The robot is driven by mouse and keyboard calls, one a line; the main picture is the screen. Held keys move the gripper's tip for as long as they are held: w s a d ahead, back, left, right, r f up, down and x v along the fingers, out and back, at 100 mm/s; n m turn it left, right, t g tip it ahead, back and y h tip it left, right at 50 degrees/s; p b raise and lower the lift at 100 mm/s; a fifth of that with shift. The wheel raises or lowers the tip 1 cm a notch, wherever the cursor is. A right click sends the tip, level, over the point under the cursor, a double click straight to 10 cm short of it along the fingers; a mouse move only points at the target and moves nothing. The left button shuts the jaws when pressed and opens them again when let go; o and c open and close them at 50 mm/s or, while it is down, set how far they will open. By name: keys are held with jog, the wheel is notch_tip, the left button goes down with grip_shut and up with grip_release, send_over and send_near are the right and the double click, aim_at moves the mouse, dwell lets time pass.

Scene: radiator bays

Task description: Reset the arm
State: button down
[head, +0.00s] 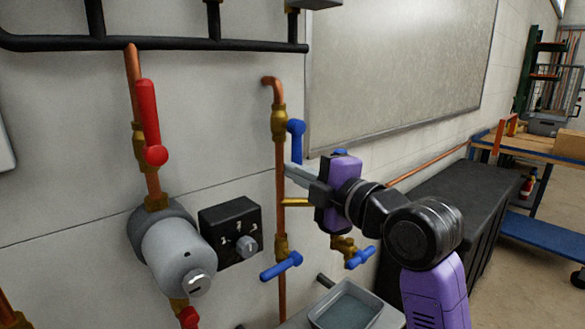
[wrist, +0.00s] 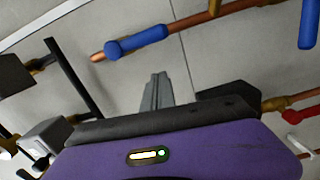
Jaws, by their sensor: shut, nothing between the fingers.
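My purple arm reaches in from the right in the head view. My gripper (head: 293,170) is at the upright copper pipe with its grey fingers together and nothing visible between them. The fingers point left, just below the upper blue lever (head: 296,128); I cannot tell whether they touch the pipe. In the wrist view the closed fingers (wrist: 156,85) stick up past the purple housing, with bare wall behind them. A blue handle (wrist: 138,43) on a copper pipe lies beyond the fingertips there.
A red lever (head: 148,115) and a grey cylinder (head: 178,250) sit left on the wall, beside a black dial box (head: 231,231). Lower blue handles (head: 281,266) and a grey basin (head: 346,306) are below my gripper. A black cabinet (head: 440,200) stands behind my arm.

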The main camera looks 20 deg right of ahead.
jog(key=s+d+r+m+t+h, duration=0.2)
jog(key=s+d+r+m+t, duration=0.25)
jog(key=s+m, duration=0.35)
jog(key=s+a+f+m+g+h+p, duration=0.2)
jog(key=s+f+m+h+p, duration=0.45)
jog(key=s+f+m, duration=1)
jog(key=s+a+f+n+g+y+p, duration=0.2)
jog(key=s+f, duration=0.2)
jog(key=s, duration=0.7)
jog(key=s+a+f+n+g+y+p, duration=0.2)
jog(key=s+f+g, duration=0.1)
jog(key=s, duration=0.8)
jog(key=shift+a+f+n+p, duration=0.3)
jog(key=shift+f+n+p, duration=0.05)
jog(key=shift+f, duration=0.5)
